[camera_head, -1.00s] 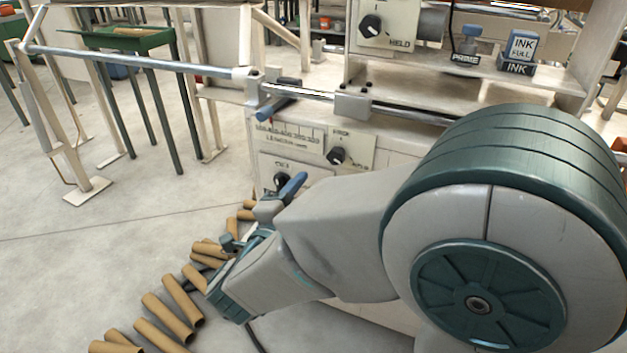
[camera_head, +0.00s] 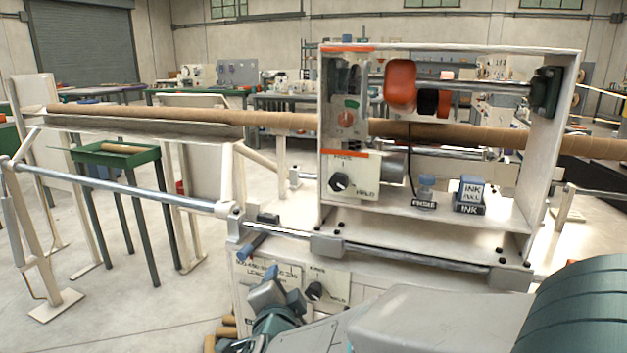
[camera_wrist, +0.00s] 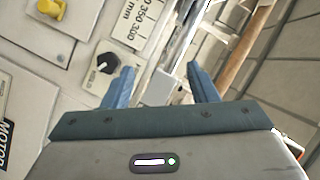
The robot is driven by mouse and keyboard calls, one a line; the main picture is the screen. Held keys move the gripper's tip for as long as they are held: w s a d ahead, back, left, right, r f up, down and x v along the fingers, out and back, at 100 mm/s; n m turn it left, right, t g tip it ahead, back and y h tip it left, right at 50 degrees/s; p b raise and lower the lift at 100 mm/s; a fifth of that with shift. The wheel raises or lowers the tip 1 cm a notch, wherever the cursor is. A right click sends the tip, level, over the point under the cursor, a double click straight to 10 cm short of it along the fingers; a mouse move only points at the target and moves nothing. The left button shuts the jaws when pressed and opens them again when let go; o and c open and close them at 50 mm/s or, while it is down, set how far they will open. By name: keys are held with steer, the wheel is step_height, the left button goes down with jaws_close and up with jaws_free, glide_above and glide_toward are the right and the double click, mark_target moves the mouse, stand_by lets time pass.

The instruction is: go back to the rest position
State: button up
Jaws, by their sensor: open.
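My gripper (camera_head: 277,293) is at the bottom of the head view, in front of the machine's lower control panel (camera_head: 325,277). In the wrist view its two blue fingers stand apart, and the space between the fingertips (camera_wrist: 160,80) is empty. Beyond the fingers, the wrist view shows a black knob (camera_wrist: 106,63), a length scale (camera_wrist: 146,22) and a metal rail. No contact between the fingers and the panel shows. My arm covers the bottom right of the head view.
The spiral winder's white frame (camera_head: 548,160) carries a long brown tube (camera_head: 205,116) across the view. A metal rail (camera_head: 420,253) runs below it. Ink bottles (camera_head: 470,193) stand on the shelf. A green table (camera_head: 118,155) is at left. Open floor (camera_head: 110,310) lies at lower left.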

step_height(320, 180, up, 8)
steer(key=d+n+g+y+p, duration=0.2)
steer(key=n+g+y+p, duration=0.1)
steer(key=n+p, duration=0.3)
steer(key=s+d+r+n+g+h+p, duration=0.1)
steer(key=s+d+r+n+g+p, duration=0.1)
steer(key=s+d+r+g+p, duration=0.3)
steer(key=s+d+r+n+g+h+p, duration=0.2)
steer(key=s+d+r+n+g+p, duration=0.1)
steer(key=s+d+p, duration=0.9)
step_height(320, 180, up, 3)
steer(key=shift+s+d+f+n+g+h, duration=0.15)
steer(key=shift+s+d+n+g+h, duration=0.2)
steer(key=shift+d+g, duration=0.65)
